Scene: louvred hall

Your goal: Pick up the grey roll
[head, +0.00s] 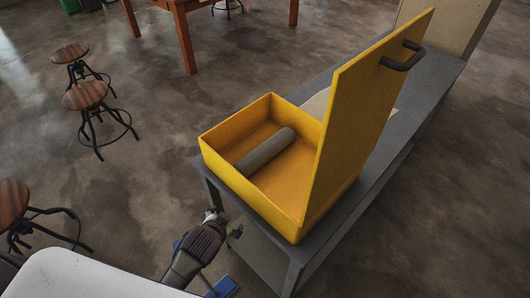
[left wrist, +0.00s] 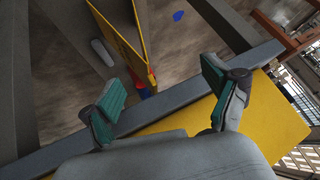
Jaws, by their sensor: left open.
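The grey roll (head: 265,149) lies inside an open yellow box (head: 232,181), slanting across its floor. The box stands on the near end of a grey bench (head: 376,164), with its lid (head: 365,105) raised on the right. My left gripper (head: 226,223) is outside the box, low beside the bench's near edge, apart from the roll. In the left wrist view my left gripper (left wrist: 162,92) has its teal-padded fingers spread with no object held between them. A pale rounded object (left wrist: 103,52) shows beyond the fingers; I cannot tell whether it is the roll. My right gripper is not in view.
The raised lid has a dark handle (head: 402,56) and blocks the box's right side. Stools (head: 86,96) and a wooden table (head: 182,20) stand at the left and back. A beige block (head: 450,25) stands on the bench's far end.

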